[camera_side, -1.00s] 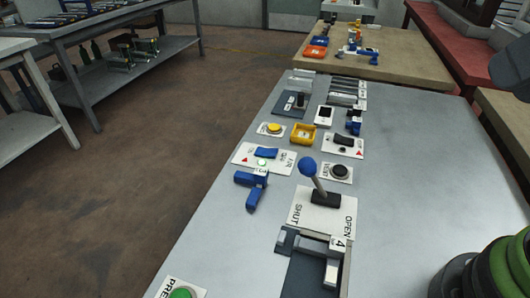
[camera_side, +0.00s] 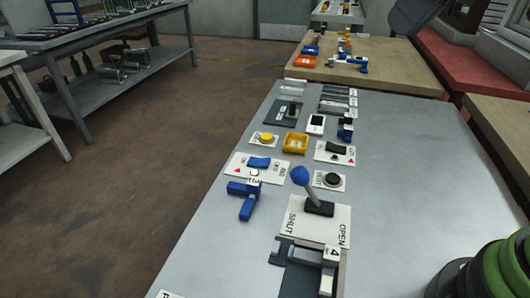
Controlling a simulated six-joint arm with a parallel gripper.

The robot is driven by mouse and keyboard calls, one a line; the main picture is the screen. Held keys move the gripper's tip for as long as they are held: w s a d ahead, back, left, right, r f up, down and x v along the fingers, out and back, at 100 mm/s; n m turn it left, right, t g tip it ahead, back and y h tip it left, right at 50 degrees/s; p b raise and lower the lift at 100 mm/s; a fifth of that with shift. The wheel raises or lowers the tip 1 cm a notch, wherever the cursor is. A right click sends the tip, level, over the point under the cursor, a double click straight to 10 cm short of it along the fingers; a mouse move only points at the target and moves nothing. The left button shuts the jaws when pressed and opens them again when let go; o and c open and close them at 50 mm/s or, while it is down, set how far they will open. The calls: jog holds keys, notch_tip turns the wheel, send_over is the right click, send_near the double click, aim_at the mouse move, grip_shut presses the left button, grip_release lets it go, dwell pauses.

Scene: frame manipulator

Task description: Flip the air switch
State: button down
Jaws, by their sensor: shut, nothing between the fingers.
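The air switch (camera_side: 259,162) is a blue rocker on a white plate (camera_side: 240,171) with a red triangle and small print that seems to read AIR. It lies on the left side of the grey table, behind a blue T-shaped handle (camera_side: 245,196). Which way the rocker is tipped is too small to tell. My gripper is not in view. A dark grey part at the top right edge and green and black rings at the bottom right look like parts of my arm. Nothing touches the switch.
A blue-knobbed lever (camera_side: 301,176) on an OPEN/SHUT plate stands upright in front of the switch, to its right. A yellow button (camera_side: 266,138), a yellow tray (camera_side: 295,143) and a black button (camera_side: 332,180) are close by. The grey table's right side (camera_side: 420,185) is clear.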

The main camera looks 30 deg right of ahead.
jog(key=w+a+f+n+g, duration=0.1)
jog(key=w+a+f+n, duration=0.2)
jog(key=w+f, duration=0.6)
jog(key=w+a+f+n+g, duration=0.2)
jog(key=w+f+n, duration=0.3)
jog(key=w+f, duration=0.5)
jog(key=shift+w+a+n+g, duration=0.3)
jog(key=shift+w+a+n, duration=0.1)
jog(key=shift+w+a, duration=0.15)
send_over(263, 163)
notch_tip(263, 163, down, 10)
jog(key=shift+r, duration=0.25)
jog(key=shift+s+d+f, duration=0.1)
jog(key=shift+d+f, duration=0.05)
jog(key=shift+f, duration=0.9)
jog(key=shift+s+d+f, duration=0.1)
jog(key=shift+f, duration=0.95)
